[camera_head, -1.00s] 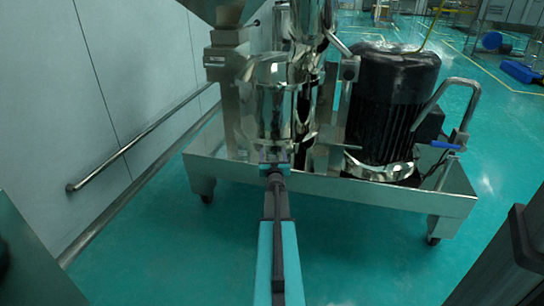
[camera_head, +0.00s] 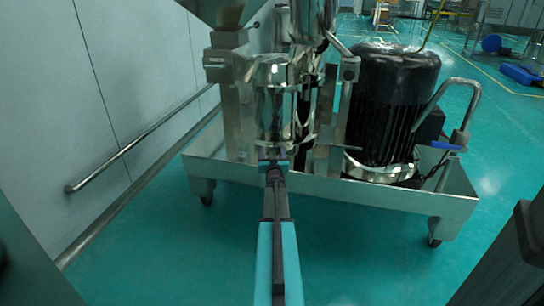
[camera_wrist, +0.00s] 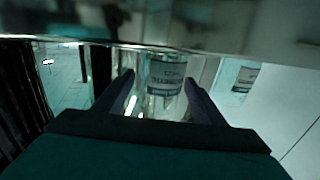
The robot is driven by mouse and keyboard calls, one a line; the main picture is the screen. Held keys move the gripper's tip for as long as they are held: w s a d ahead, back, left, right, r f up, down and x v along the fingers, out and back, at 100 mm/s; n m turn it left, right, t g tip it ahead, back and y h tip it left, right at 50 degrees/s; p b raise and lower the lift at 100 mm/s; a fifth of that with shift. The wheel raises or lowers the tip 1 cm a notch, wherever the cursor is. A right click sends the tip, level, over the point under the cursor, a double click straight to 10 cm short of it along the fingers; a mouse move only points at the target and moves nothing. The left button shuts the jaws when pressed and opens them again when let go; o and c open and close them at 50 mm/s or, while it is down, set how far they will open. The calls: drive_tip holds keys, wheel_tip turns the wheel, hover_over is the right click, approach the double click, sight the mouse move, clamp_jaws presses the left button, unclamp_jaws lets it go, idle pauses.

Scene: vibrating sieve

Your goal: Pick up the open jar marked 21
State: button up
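A shiny, mirror-like jar (camera_wrist: 165,103) with a pale label shows in the wrist view. The label's print is too blurred to read as 21. In the wrist view my gripper (camera_wrist: 158,82) is open, with one dark finger on each side of the labelled jar. I cannot tell whether the fingers touch it. The jar's top edge is cut off or blurred there.
A black motor (camera_head: 392,105) stands on the right of the steel platform (camera_head: 310,192), beside a bent steel handle (camera_head: 450,95). A wall with a rail (camera_head: 125,150) runs along the left. A second label (camera_wrist: 245,78) shows at the right in the wrist view. The green floor is clear in front.

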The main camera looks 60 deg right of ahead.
drive_tip(key=c, duration=1)
drive_tip(key=shift+r, duration=0.15)
drive_tip(key=shift+r+p, duration=0.35)
drive_tip(key=shift+r, duration=0.15)
wheel_tip(320, 180, up, 3)
drive_tip(key=shift+s+f+p, duration=0.1)
drive_tip(key=shift+s+p, duration=0.05)
drive_tip(key=shift+p, duration=0.65)
drive_tip(key=s+p+v, duration=0.1)
drive_tip(key=v, duration=0.4)
drive_tip(key=s+d+p+v, duration=0.1)
drive_tip(key=v, duration=0.4)
drive_tip(key=s+d+r+p+v, duration=0.1)
drive_tip(key=p+v, duration=0.1)
drive_tip(key=v, duration=0.3)
drive_tip(key=shift+a, duration=0.1)
